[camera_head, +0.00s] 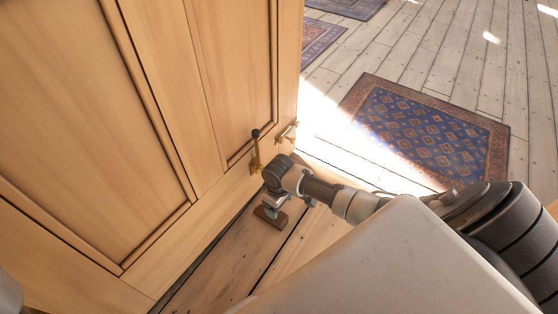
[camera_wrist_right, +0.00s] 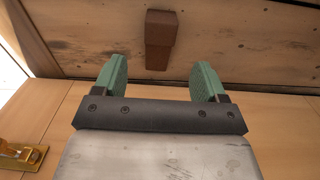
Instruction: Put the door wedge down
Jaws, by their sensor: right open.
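The door wedge is a small brown block (camera_head: 268,217) on the wooden floor close to the foot of the door, in the head view. In the right wrist view the wedge (camera_wrist_right: 160,40) lies just beyond the green fingertips, roughly midway between them. My right gripper (camera_wrist_right: 160,66) is open, with clear space between each finger and the wedge. In the head view this gripper (camera_head: 273,204) points down over the wedge, partly hidden by its own wrist. My left gripper is not in view.
The panelled wooden door (camera_head: 150,110) fills the left side, with a brass handle (camera_head: 256,155) close to my right wrist. A blue patterned rug (camera_head: 430,130) lies on the plank floor at the right. The floor (camera_head: 405,50) beyond the door has free room.

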